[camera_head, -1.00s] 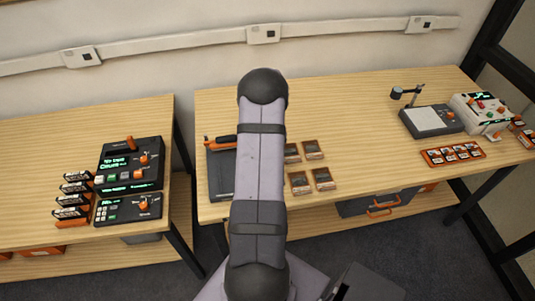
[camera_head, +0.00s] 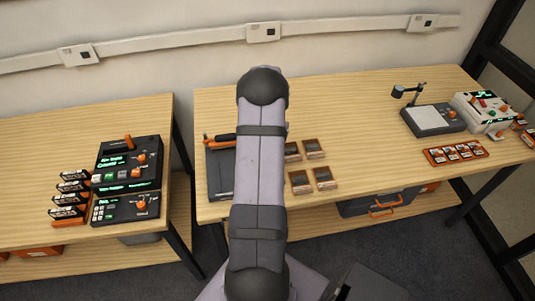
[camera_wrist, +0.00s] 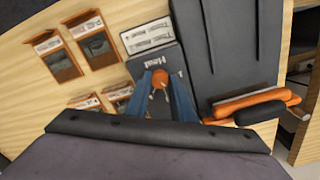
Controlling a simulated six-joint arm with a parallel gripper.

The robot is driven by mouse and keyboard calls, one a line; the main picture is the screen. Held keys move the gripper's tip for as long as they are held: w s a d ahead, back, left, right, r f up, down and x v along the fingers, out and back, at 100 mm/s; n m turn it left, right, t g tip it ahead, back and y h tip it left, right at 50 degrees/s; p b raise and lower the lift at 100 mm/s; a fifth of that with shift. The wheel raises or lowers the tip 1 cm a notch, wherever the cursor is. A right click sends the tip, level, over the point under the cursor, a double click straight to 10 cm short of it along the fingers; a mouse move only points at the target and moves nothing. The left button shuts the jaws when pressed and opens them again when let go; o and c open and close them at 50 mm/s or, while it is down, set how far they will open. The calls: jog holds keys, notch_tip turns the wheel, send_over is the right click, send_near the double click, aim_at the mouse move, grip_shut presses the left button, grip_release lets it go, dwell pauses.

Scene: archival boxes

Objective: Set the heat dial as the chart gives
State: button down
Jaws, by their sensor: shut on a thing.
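In the wrist view the two blue fingers of my gripper (camera_wrist: 160,92) are shut on a round orange dial (camera_wrist: 159,77). The dial stands on a dark grey control unit (camera_wrist: 152,61). A white printed plate (camera_wrist: 148,36) lies beside that unit; its print is too small to read, so I cannot tell whether it is the chart. The dial's pointer and scale are not clear. In the head view my arm hides the gripper, the dial and the unit.
A dark flat device (camera_head: 221,178) with an orange-and-black handle (camera_wrist: 255,104) adjoins the unit. Several orange-framed boxes (camera_head: 323,178) lie on the other side. Black consoles (camera_head: 128,165) stand on the left table. A grey scale-like device (camera_head: 432,118) and white machine (camera_head: 482,112) stand far right.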

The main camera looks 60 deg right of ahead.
jog(key=shift+n, duration=0.9)
jog(key=c, duration=1.5)
grip_release()
jog(key=shift+c, duration=0.2)
jog(key=shift+r+b, duration=1.35)
jog(key=shift+r, duration=2.35)
